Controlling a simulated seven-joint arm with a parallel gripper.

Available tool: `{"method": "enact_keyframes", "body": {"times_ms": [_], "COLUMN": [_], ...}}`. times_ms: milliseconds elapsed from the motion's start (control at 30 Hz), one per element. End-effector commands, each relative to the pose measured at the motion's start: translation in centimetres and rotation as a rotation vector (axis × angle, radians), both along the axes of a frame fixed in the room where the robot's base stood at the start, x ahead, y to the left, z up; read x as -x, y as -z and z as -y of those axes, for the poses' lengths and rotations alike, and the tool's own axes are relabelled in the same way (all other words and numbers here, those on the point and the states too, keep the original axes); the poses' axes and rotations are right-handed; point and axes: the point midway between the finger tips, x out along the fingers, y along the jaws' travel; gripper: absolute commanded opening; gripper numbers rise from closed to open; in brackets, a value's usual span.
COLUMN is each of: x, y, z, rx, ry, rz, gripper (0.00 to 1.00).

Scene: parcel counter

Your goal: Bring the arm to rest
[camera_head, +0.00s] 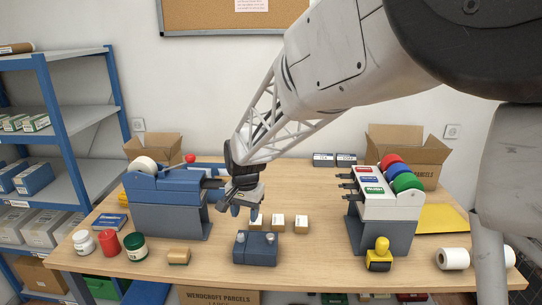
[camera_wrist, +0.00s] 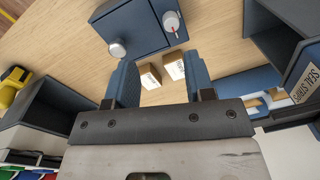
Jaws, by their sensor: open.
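My gripper (camera_head: 244,209) hangs above the middle of the wooden counter (camera_head: 320,235), pointing down, with my arm reaching in from the upper right. In the wrist view my gripper (camera_wrist: 160,68) has its two blue fingers spread apart, with nothing held between them. Small labelled blocks (camera_head: 278,222) stand on the counter close to it. In the wrist view, two such blocks (camera_wrist: 173,67) show in the gap between the fingers, apparently beyond them on the counter. One block in the head view is partly hidden by the gripper.
A blue two-knob box (camera_head: 255,249) stands just in front of the gripper. A blue dispenser (camera_head: 168,205) is to the left, a grey dispenser with coloured rolls (camera_head: 386,205) to the right. A yellow-handled stamp (camera_head: 380,255), tape rolls (camera_head: 453,259) and jars (camera_head: 109,242) line the front.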

Motion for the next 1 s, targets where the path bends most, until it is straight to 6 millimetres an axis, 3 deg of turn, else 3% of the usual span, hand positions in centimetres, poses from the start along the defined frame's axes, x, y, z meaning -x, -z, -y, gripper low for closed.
{"method": "enact_keyframes", "body": {"times_ms": [167,467,1000], "x": [1.6,6.4,17.8], "y": [-2.1,-6.1,-9.9], "z": [3.4,10.9,22.1], "rx": [-0.003,-0.002,0.023], "ry": [-0.013,-0.057,-0.138], "rz": [0.019,0.063,0.140], "gripper": [0.49,0.49,0.49]}}
